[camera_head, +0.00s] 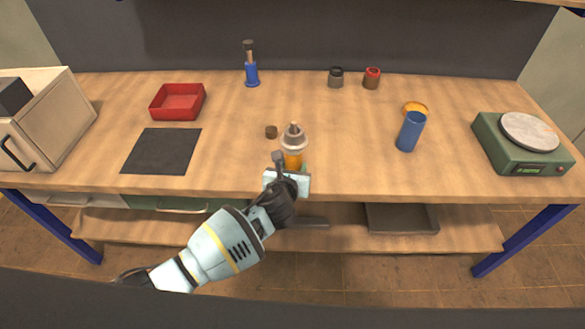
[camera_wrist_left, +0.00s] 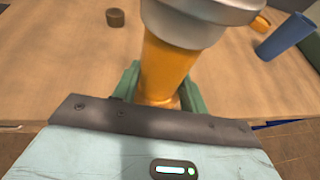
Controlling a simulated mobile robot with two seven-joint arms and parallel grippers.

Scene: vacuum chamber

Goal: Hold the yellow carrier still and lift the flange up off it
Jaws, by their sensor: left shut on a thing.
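The yellow carrier (camera_head: 293,161) stands upright near the table's front edge, left of centre to right of the dark mat. The grey flange (camera_head: 293,137) sits on top of it, with a narrower tip pointing up. My left gripper (camera_head: 290,172) reaches in from the front and is shut on the carrier. In the left wrist view the green fingers (camera_wrist_left: 155,92) stand on both sides of the orange-yellow carrier body (camera_wrist_left: 164,68), and the wide grey flange (camera_wrist_left: 195,22) rests above them. The carrier's lower end is partly hidden by the gripper. My right gripper is not in view.
A small brown piece (camera_head: 271,131) lies just left of the carrier. A blue cylinder (camera_head: 410,132) with an orange round thing (camera_head: 415,107) behind it stands to the right. A red tray (camera_head: 178,102) and dark mat (camera_head: 162,151) lie left. A green scale (camera_head: 522,144) is far right.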

